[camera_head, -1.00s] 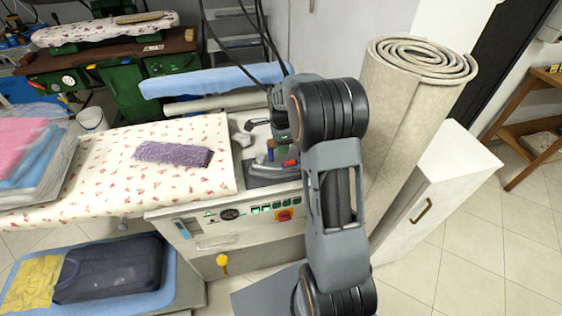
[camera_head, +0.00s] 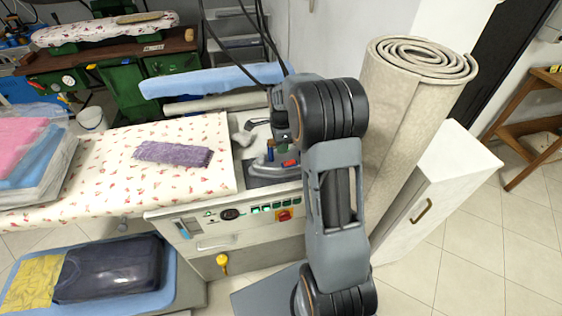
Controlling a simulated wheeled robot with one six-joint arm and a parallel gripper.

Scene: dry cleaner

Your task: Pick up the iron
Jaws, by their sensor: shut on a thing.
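The grey iron (camera_head: 262,167) is at the right end of the ironing table, over its metal rest area, partly hidden by my arm. A dark curved handle-like part (camera_head: 256,125) shows just behind it. My gripper (camera_head: 279,148) points down at the iron and is shut on it; the fingers are small and partly covered by my wrist. The iron is still low, and I cannot tell whether it touches the rest. A red part shows beside it.
The flowered ironing board (camera_head: 90,160) carries a folded purple cloth (camera_head: 172,153). A control panel (camera_head: 247,213) is on the table's front. A rolled carpet (camera_head: 405,120) and a white cabinet (camera_head: 440,190) stand close on the right. Dark cables hang behind my wrist.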

